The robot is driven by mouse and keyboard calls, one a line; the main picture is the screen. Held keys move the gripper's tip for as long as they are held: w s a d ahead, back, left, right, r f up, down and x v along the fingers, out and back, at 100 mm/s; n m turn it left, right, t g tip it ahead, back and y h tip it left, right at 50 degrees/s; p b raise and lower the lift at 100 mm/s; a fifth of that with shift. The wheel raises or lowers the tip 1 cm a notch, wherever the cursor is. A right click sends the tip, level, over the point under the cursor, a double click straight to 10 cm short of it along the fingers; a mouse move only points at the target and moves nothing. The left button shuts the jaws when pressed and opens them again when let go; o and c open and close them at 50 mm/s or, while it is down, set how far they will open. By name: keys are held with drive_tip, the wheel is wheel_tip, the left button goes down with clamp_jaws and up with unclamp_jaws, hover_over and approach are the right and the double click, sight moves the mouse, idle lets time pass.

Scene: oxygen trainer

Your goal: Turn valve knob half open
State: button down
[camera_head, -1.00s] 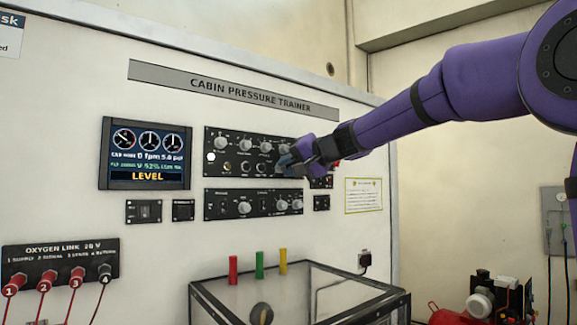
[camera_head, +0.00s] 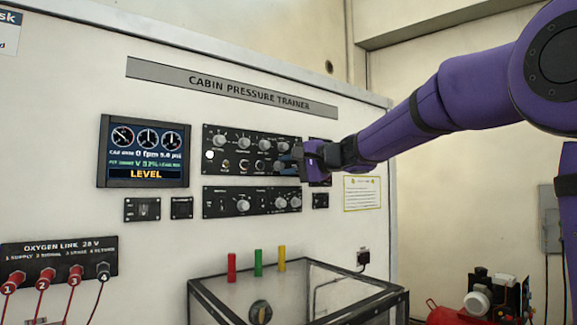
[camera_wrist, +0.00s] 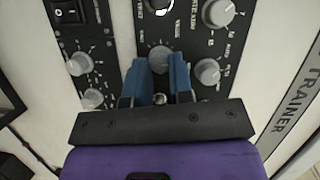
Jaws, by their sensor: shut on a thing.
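The valve knob (camera_wrist: 159,59) is a round grey knob on the black upper control panel (camera_head: 232,138). In the wrist view it sits between the two blue fingers of my gripper (camera_wrist: 160,70), which is shut on it. In the head view my gripper (camera_head: 286,163) reaches in from the right to the lower right part of that panel. The fingers and hand hide the knob there. The small label beside the knob is too blurred to read surely, so its setting cannot be told.
Other knobs sit close by, including two grey ones (camera_wrist: 218,12) (camera_wrist: 207,70) in the wrist view. A second panel (camera_head: 222,203) lies just below. The display (camera_head: 145,152) reads LEVEL. A framed clear-topped box (camera_head: 340,285) stands below.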

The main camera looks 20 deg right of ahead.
drive_tip(key=c, duration=1)
unclamp_jaws()
drive_tip(key=shift+s+d, duration=0.1)
drive_tip(key=v, duration=1)
drive_tip(key=shift+s+d, duration=0.15)
drive_tip(key=shift+d, duration=0.1)
